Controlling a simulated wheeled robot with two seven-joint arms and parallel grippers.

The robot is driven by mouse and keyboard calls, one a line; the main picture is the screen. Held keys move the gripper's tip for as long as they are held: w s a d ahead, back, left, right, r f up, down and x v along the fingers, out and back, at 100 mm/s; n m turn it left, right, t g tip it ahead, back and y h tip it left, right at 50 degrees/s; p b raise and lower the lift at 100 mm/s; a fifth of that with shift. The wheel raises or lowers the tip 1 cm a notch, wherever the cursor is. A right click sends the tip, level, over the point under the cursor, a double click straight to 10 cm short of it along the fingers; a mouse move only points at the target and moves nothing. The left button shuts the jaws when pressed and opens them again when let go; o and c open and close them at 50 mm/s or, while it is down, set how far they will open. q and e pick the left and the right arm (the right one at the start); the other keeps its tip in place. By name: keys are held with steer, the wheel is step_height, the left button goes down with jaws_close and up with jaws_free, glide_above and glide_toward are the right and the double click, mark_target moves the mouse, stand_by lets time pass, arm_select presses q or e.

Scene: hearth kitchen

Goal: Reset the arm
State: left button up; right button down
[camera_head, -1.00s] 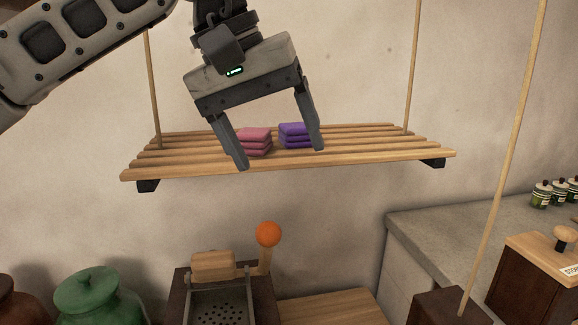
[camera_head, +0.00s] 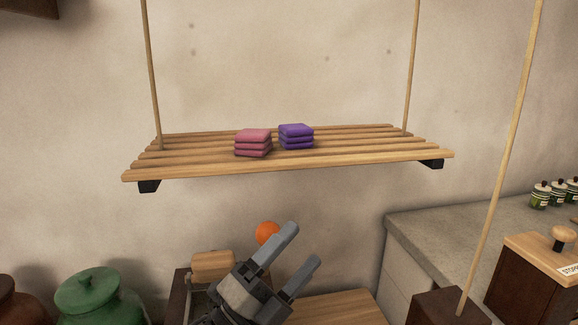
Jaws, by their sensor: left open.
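My left gripper (camera_head: 300,248) is at the bottom middle of the head view, below the hanging shelf, with its fingers pointing up and to the right. Its two fingers are apart and nothing is between them. It covers part of the box with the metal tray and part of the orange ball behind it. My right gripper is not in view.
A slatted wooden shelf (camera_head: 200,167) hangs on ropes, bearing a pink folded stack (camera_head: 253,143) and a purple one (camera_head: 296,136). Below stand an orange ball (camera_head: 266,231), a green lidded jar (camera_head: 95,298), a grey counter (camera_head: 430,235) and a lidded wooden box (camera_head: 535,285).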

arm_select(q)
steer(key=s+a+f+n+t+y, duration=0.1)
steer(key=a+f+n+y, duration=0.2)
steer(key=f+n+y, duration=0.3)
steer(key=a+f+n+t+y, duration=0.1)
steer(key=a+f+n+y, duration=0.2)
steer(key=f+n, duration=0.4)
steer(key=s+a+f+n+g+y, duration=0.3)
steer(key=s+f+n, duration=0.3)
steer(key=s+f, duration=0.2)
steer(key=s+a+f+n+g+y, duration=0.3)
steer(key=s+a+f+n, duration=0.3)
steer(key=f, duration=0.6)
steer(key=shift+s+a+n+g+y, duration=0.35)
steer(key=shift+s+g, duration=0.35)
steer(key=shift+s, duration=0.3)
steer(key=shift+d, duration=0.1)
